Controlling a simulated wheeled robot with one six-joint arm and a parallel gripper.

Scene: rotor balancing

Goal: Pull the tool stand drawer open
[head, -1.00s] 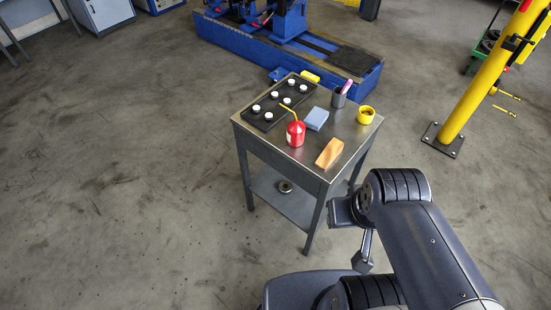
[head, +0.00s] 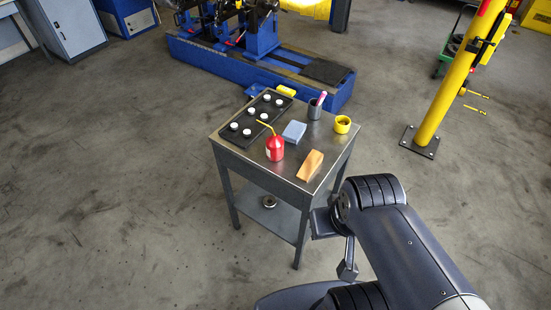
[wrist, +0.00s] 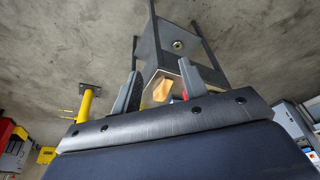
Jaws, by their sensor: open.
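The tool stand (head: 242,160) is a grey metal table with a steel top, a deep apron under the top and a lower shelf (head: 275,213). No handle or open drawer shows on the apron sides in the head view. In the wrist view the stand (wrist: 150,45) appears upside down, ahead of my gripper. My gripper (wrist: 157,70) is open and empty, its two fingers on either side of the stand's near end in the picture. Whether they touch it cannot be told. The head view shows my arm at the stand's lower right, with the fingers not clearly visible.
On the stand are a black tray (head: 238,139) with white-topped pieces, a red oil can (head: 275,149), a blue block (head: 294,131), an orange block (head: 310,165), a dark cup (head: 314,111) and a yellow cup (head: 342,125). A yellow post (head: 442,90) stands right. Floor left is clear.

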